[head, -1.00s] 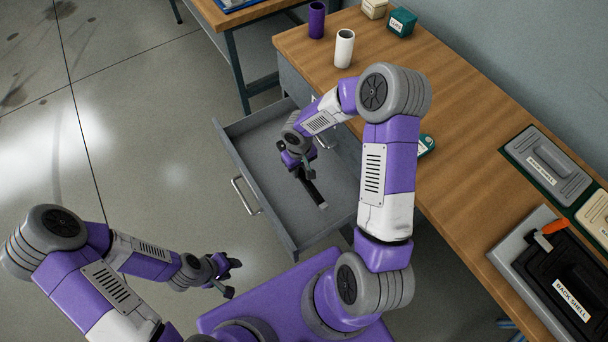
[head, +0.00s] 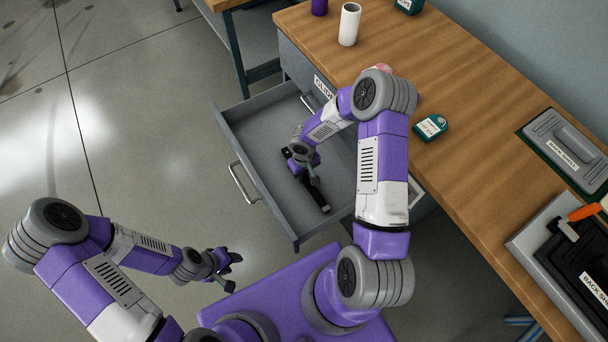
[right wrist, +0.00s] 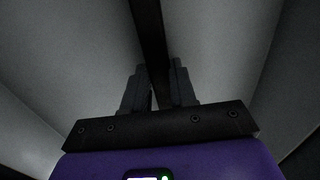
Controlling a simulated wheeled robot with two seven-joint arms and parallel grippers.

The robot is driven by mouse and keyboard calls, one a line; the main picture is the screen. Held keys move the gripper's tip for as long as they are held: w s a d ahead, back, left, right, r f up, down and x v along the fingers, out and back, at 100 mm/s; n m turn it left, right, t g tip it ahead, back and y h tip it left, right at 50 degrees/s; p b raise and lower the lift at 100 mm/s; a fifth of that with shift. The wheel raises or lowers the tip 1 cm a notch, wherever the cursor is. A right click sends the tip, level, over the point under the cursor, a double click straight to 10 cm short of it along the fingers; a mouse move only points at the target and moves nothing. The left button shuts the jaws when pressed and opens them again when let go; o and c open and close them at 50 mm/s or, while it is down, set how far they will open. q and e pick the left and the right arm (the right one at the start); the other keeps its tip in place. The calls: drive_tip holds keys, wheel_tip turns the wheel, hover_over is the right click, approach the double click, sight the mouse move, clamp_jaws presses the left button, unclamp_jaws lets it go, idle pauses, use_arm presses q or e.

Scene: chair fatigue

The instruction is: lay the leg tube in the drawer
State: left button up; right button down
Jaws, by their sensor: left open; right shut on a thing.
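The leg tube (head: 318,199) is a thin black bar inside the open grey drawer (head: 247,120). It lies low, at or close to the drawer floor; I cannot tell whether it touches. My right gripper (head: 304,178) reaches down into the drawer and is shut on the tube. In the right wrist view the tube (right wrist: 148,30) runs up between the fingers of the right gripper (right wrist: 160,88), with the pale grey drawer around it. My left gripper (head: 228,271) is open and empty, above the floor in front of the drawer.
The wooden workbench (head: 470,190) stands above the drawer. The drawer's front handle (head: 241,184) faces left, towards clear floor.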

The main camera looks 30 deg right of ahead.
drive_tip(key=shift+f, duration=0.2)
drive_tip(key=c, duration=1.3)
unclamp_jaws()
drive_tip(key=shift+c, duration=0.2)
drive_tip(key=o, duration=0.4)
drive_tip(key=shift+o, duration=0.2)
drive_tip(key=shift+r, duration=0.1)
wheel_tip(320, 180, up, 12)
drive_tip(key=p, duration=0.4)
